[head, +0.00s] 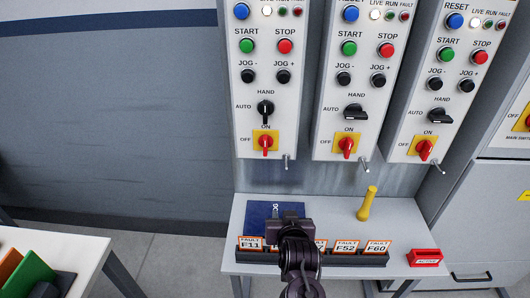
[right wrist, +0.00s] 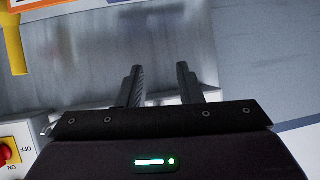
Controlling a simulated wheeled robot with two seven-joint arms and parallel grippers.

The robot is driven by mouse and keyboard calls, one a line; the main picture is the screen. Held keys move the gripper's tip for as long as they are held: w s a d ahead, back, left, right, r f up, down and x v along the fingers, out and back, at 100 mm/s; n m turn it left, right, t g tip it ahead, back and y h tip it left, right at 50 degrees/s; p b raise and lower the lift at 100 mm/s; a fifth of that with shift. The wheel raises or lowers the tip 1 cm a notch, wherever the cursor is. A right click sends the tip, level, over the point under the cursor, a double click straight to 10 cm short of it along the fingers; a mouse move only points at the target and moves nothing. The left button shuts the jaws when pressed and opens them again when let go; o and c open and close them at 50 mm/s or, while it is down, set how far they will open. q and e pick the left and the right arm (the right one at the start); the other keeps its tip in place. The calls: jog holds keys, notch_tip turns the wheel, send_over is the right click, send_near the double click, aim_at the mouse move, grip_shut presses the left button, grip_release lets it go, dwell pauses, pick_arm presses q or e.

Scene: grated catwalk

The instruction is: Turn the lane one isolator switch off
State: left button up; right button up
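Three grey control panels stand side by side, each with a red rotary isolator handle on a yellow plate marked ON and OFF: left isolator (head: 266,143), middle isolator (head: 346,146), right isolator (head: 424,149). All three handles look upright, in line with ON. No lane numbers are readable. My right gripper (head: 290,228) is in front of and below the left panel, over the shelf, apart from the switches. In the right wrist view its two fingers (right wrist: 159,84) are spread with nothing between them. Part of one isolator (right wrist: 8,152) shows there upside down. My left gripper is not in view.
The shelf (head: 239,215) below the panels holds a blue book (head: 258,212), a rack of FAULT cards (head: 345,247), a yellow-handled tool (head: 367,204) and a red box (head: 425,258). Metal pegs (head: 287,162) stick out under the panels. A white table (head: 75,240) stands at lower left.

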aim_at(265, 147)
jog(key=w+a+r+t+h, duration=0.1)
jog(key=w+a+r+t, duration=0.2)
jog(key=r, duration=0.3)
jog(key=w+a+r+t+h, duration=0.1)
jog(key=w+a+r+t, duration=0.2)
jog(key=r, duration=0.4)
jog(key=shift+m, duration=0.3)
jog(key=w, duration=0.3)
jog(key=w+d+p, duration=0.1)
jog(key=w, duration=0.1)
jog(key=shift+w+f, duration=0.1)
jog(key=shift+w, duration=0.2)
jog(key=shift+w+f, duration=0.1)
jog(key=shift+w, duration=0.6)
jog(key=shift+c, duration=0.3)
grip_shut()
